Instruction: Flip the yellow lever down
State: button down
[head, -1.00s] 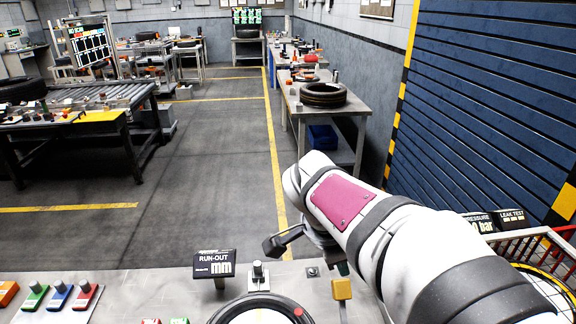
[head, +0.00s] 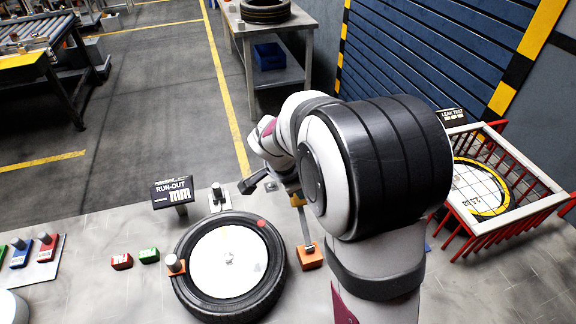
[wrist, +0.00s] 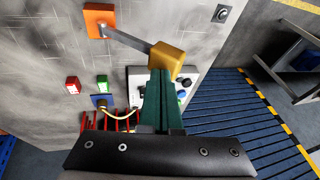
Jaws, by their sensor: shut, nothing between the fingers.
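The yellow lever is a yellow knob (wrist: 166,60) on a metal rod from an orange base (wrist: 99,22) in the wrist view. In the head view its orange base (head: 310,258) sits on the grey bench and the rod stands up, with the knob (head: 298,200) partly hidden behind my arm. My gripper (wrist: 160,74) has its green fingers together and empty, with the tips right at the knob's edge. I cannot tell if they touch it. In the head view my arm mostly hides the fingers.
A tyre (head: 180,260) with a white disc lies left of the lever. A RUN-OUT sign (head: 172,192) stands behind it. Small red (head: 121,261) and green (head: 149,255) blocks lie left. A red-railed basket (head: 505,215) stands right of my arm.

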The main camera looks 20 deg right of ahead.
jog(key=shift+w, duration=0.1)
dwell(0.3)
jog(key=shift+w+f+g, duration=0.5)
jog(key=shift+w+g, duration=0.1)
jog(key=shift+w, duration=0.1)
jog(key=w+f+g, duration=0.1)
jog(key=w+f, duration=0.4)
jog(key=f, duration=0.1)
jog(key=shift+w+f+n+g, duration=0.25)
jog(key=shift+f+n+g, duration=0.05)
jog(key=shift+g, duration=0.1)
jog(key=shift+f, duration=0.1)
jog(key=w+d+v, duration=0.1)
jog(key=w+v, duration=0.2)
jog(key=v, duration=1)
jog(key=shift+r, duration=0.45)
